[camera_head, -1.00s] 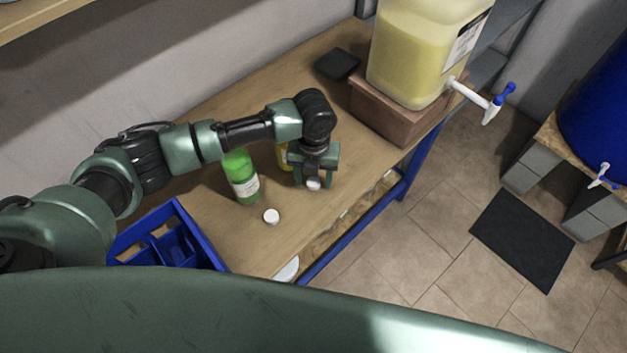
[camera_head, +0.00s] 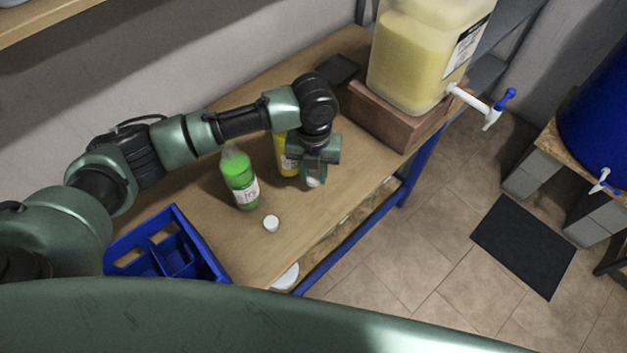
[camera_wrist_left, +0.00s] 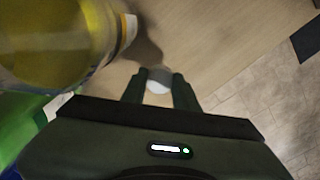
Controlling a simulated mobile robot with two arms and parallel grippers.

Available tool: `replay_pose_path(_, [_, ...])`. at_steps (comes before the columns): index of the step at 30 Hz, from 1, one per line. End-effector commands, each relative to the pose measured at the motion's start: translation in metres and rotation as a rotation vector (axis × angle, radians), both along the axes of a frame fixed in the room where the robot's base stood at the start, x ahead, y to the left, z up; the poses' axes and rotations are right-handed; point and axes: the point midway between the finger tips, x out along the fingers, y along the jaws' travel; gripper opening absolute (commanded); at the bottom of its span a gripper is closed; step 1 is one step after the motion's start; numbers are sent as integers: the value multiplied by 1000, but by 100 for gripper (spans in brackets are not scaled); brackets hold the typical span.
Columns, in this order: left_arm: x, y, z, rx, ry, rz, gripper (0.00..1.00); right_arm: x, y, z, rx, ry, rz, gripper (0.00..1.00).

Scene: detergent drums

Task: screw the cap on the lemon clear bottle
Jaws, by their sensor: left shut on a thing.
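My left gripper (camera_head: 314,180) points down over the bench and is shut on a white cap (camera_wrist_left: 158,82), seen between its fingers in the left wrist view. A yellow bottle (camera_head: 286,158), likely the lemon one, stands upright just behind and left of the gripper, partly hidden by it. It fills the upper left of the left wrist view (camera_wrist_left: 50,40). A green bottle (camera_head: 240,178) with a white label stands further left. A second white cap (camera_head: 271,223) lies on the bench in front of the green bottle. My right gripper is not in view.
A blue divided crate (camera_head: 200,243) sits at the bench's left end. A large drum of yellow liquid (camera_head: 412,60) with a tap stands on a brown block (camera_head: 385,118) at the right. A dark flat item (camera_head: 338,68) lies behind. The wooden bench (camera_head: 235,250) has bare room in front.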

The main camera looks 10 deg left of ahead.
Motion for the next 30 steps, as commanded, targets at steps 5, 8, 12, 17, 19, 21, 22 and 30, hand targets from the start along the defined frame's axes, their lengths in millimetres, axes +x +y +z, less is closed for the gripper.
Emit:
replay_pose_path(5, [1,0,43,0,-6,-1,0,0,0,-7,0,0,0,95])
replay_pose_path(8, [2,0,70,0,-7,-2,0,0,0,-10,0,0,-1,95])
replay_pose_path(12, [2,0,106,-1,-7,-1,0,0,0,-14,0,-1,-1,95])
replay_pose_path(17, [1,0,135,-2,-3,0,0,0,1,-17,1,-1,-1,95])
replay_pose_path(19, [1,0,143,0,-3,0,0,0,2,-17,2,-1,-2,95])
replay_pose_path(21, [0,0,148,-1,-1,-1,0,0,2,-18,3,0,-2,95])
replay_pose_path(22, [0,0,150,0,-1,-1,0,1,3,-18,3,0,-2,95])
replay_pose_path(30, [0,0,154,0,0,0,0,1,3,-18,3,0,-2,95])
